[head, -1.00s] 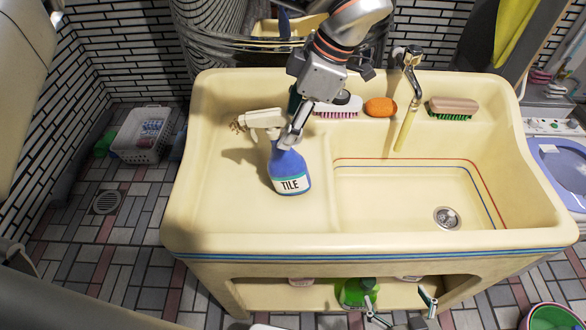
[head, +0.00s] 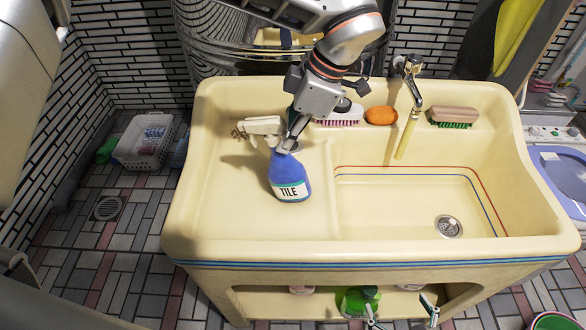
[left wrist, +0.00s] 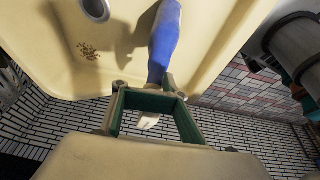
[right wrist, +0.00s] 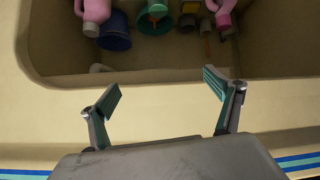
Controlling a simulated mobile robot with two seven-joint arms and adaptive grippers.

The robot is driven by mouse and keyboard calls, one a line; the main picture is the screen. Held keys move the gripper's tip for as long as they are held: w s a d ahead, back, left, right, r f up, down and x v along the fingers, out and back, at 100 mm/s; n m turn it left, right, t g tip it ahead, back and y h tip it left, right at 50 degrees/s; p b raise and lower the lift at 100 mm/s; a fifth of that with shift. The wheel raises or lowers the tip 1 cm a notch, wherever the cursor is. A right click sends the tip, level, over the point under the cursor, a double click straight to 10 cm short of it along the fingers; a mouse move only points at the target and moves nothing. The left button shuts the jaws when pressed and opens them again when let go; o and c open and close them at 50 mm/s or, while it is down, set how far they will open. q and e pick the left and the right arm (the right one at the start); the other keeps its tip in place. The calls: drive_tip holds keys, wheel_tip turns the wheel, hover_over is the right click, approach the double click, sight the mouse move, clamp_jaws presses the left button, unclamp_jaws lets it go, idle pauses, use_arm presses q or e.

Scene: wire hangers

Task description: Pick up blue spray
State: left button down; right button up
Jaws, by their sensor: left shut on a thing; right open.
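The blue spray bottle (head: 288,173) with a white trigger head and a TILE label is on the left, shallow side of the cream sink, leaning slightly. My left gripper (head: 296,133) reaches it from behind and is shut on its neck, just below the white head. In the left wrist view the blue bottle body (left wrist: 164,45) extends beyond the fingers (left wrist: 146,86), with a bit of white between them. I cannot tell whether its base touches the sink. My right gripper (right wrist: 162,85) is open and empty, low at the sink's front; its fingertips also show in the head view (head: 400,312).
The cream sink (head: 240,245) has a tap (head: 408,75), an orange soap (head: 381,115) and brushes (head: 453,116) along its back ledge. A green bottle (head: 358,300) and other containers stand in the shelf below. A white basket (head: 147,140) is on the floor at left.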

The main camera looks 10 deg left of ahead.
use_arm(q)
drive_tip(key=shift+a+f, duration=0.2)
drive_tip(key=shift+f, duration=0.25)
drive_tip(key=shift+w+r, duration=0.1)
drive_tip(key=shift+r, duration=0.45)
wheel_tip(320, 180, up, 19)
drive_tip(key=p, duration=0.3)
drive_tip(key=c, duration=0.6)
unclamp_jaws()
drive_tip(key=shift+r, duration=0.1)
